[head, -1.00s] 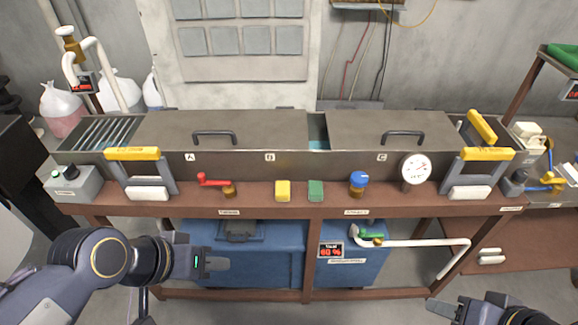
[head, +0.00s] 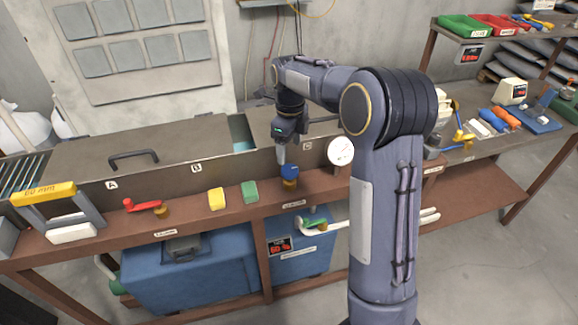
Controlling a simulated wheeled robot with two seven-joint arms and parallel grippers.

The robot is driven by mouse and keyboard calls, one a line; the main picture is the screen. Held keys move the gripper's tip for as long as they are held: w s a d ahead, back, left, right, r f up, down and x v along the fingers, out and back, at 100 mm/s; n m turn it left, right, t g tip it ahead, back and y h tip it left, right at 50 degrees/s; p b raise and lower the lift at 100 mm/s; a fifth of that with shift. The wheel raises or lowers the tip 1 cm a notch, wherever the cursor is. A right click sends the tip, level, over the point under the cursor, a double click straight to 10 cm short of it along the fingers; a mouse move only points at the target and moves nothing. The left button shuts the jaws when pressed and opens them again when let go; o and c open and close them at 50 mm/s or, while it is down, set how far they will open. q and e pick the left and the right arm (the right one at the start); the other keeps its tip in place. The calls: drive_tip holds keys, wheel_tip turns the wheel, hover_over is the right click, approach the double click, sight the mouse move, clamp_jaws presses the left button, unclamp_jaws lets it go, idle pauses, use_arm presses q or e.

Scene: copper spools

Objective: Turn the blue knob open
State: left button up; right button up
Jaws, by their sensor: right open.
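The blue knob (head: 289,171) sits on a brass stem on the brown front ledge, left of the white round gauge. My right gripper (head: 283,158) points down just above the knob, its fingertips at or very near the knob's top left side. Its jaws are open, though the fingers look close together from here, and I cannot tell if they touch the knob. My right arm comes in from the lower right and reaches over the tank. My left gripper is out of the picture.
A red lever (head: 144,205), a yellow block (head: 216,199) and a green block (head: 250,191) stand on the ledge left of the knob. The gauge (head: 341,151) is close on the right. The tank lid with a black handle (head: 133,159) lies behind.

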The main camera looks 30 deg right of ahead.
sight(290, 169)
wheel_tip(290, 169, down, 8)
drive_tip(key=shift+r+p, duration=0.1)
drive_tip(key=shift+p, duration=0.3)
drive_tip(key=c, duration=1)
drive_tip(key=shift+o, duration=0.2)
